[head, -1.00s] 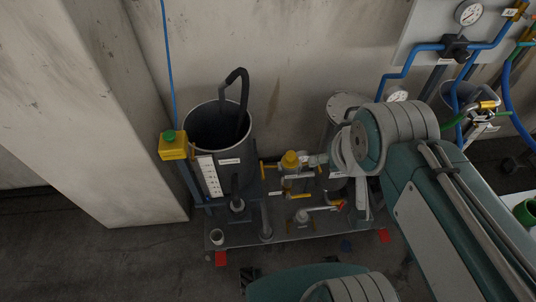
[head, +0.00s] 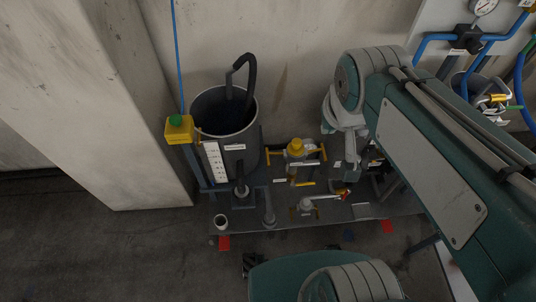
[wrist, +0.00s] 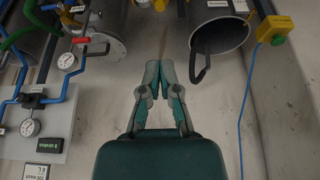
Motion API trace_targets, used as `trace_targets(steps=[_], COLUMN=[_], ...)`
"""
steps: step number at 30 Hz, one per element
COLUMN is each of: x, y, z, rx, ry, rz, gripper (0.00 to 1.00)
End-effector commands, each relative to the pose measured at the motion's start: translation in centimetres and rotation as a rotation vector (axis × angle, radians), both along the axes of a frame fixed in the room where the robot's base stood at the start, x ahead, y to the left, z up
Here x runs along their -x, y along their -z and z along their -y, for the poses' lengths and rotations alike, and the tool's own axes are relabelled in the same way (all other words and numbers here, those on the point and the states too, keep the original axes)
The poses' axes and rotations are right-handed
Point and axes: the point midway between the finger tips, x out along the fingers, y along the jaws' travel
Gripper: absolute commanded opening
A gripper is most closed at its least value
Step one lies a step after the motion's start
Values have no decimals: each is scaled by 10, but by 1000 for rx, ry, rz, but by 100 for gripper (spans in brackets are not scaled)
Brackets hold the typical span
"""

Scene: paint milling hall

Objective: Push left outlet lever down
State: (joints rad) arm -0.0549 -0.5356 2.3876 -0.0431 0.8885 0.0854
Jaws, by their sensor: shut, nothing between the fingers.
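The labels are too small to read, so I cannot tell which is the left outlet lever. In the wrist view my gripper (wrist: 161,66) is shut and empty, its fingertips together in front of the pale wall. In the head view my arm hangs to the right of these levers, and its fingers are not clearly visible.
A dark tank (head: 224,112) with a black hose stands at the left, beside a yellow box with a green button (head: 179,128). Blue pipes and a gauge (head: 484,6) are at the upper right. The skid (head: 240,226) has red feet. The front left floor is clear.

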Motion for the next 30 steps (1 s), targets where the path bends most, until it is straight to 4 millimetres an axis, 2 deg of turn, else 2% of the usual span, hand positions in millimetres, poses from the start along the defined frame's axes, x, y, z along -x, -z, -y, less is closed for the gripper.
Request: trace_targets(steps=[1,8,14,23,30], x=[-14,-68,-113,-169,-197], y=[5,28,62,137,213], z=[-4,-22,-43,-81,-113], rx=[4,28,57,118,175], ry=[0,11,20,27,31], rz=[-29,-120,-197,-298,-370], gripper=[0,0,0,0,0])
